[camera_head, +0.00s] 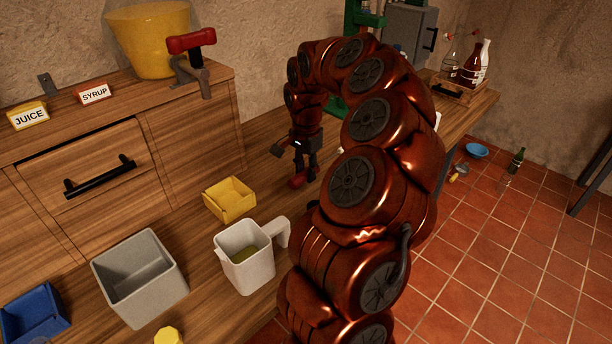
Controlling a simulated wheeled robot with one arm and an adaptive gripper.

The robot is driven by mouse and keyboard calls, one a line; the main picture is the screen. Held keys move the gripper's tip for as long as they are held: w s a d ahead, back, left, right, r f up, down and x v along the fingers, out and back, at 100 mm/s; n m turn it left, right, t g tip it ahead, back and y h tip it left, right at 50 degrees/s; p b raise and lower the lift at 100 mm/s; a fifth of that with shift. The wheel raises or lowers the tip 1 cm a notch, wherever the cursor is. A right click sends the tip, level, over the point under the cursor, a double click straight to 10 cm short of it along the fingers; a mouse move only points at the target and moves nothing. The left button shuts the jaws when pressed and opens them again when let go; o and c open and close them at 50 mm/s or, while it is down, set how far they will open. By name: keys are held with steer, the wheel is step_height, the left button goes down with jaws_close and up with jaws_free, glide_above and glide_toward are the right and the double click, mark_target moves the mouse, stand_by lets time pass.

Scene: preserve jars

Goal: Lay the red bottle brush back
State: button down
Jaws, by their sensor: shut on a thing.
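My gripper (305,171) points down over the wooden counter, right of the yellow bin. It is shut on a small red piece, which I take to be the red bottle brush (297,182). Only a short red end shows at the fingertips, on their left side. The rest of the brush is hidden by the fingers and by my arm. I cannot tell whether the brush touches the counter.
A yellow bin (229,199), a white jug (246,257), a grey bin (139,277) and a blue bin (33,312) stand on the counter (200,300). Bottles stand in a wooden crate (457,90) at the back right. A drawer unit (90,165) is left.

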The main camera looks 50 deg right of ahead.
steer(key=shift+f, duration=1.25)
steer(key=shift+f+b, duration=0.1)
steer(key=shift+b, duration=0.3)
steer(key=c, duration=0.9)
jaws_free()
steer(key=shift+p, duration=0.7)
steer(key=shift+r, duration=0.2)
steer(key=r, duration=0.2)
steer(key=r+b, duration=0.1)
steer(key=r, duration=0.1)
steer(key=r+b, duration=0.1)
steer(key=r, duration=0.1)
steer(key=shift+s+a+r, duration=0.15)
steer(key=shift+s+r, duration=0.25)
steer(key=shift+r, duration=0.25)
steer(key=shift+a, duration=0.1)
